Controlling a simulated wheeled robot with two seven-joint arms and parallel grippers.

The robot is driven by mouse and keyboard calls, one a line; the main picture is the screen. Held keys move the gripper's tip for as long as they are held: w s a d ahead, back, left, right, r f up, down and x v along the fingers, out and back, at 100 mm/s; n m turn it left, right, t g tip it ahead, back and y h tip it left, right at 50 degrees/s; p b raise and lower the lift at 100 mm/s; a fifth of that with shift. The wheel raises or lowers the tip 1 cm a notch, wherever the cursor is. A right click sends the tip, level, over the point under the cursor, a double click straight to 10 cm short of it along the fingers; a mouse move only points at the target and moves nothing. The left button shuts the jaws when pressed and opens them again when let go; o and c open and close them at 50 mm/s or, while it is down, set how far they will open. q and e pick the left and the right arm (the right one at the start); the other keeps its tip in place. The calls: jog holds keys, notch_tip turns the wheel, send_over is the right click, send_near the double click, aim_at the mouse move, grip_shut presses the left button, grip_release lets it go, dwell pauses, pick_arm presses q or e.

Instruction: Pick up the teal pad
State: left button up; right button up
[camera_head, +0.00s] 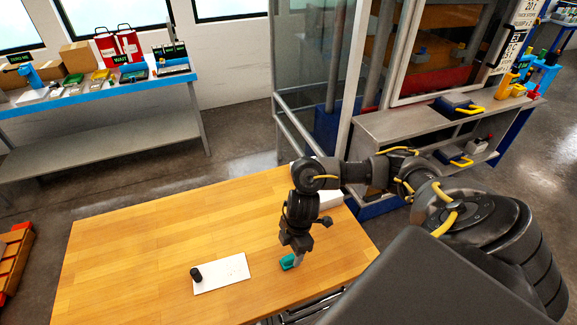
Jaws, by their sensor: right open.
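The teal pad (287,263) lies on the wooden table (140,240), near its front edge and right of a white plate. My right gripper (297,258) points down just above and beside the pad's right side. It is open, and its fingers partly cover the pad. I cannot tell whether a finger touches it. My left gripper is not in view.
A white plate (225,276) with a black cylinder (196,274) on its left end lies left of the pad. A white box (328,199) stands behind my right arm. The table's left and back parts are clear.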

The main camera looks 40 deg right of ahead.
aim_at(289, 257)
jog(key=shift+w+a+f+p, duration=0.15)
jog(key=shift+a+f+p, duration=0.05)
jog(key=shift+f, duration=1.1)
jog(key=shift+w+a+f+p, duration=0.1)
jog(key=shift+a+f+p, duration=0.05)
jog(key=shift+f, duration=1.15)
jog(key=c, duration=1.1)
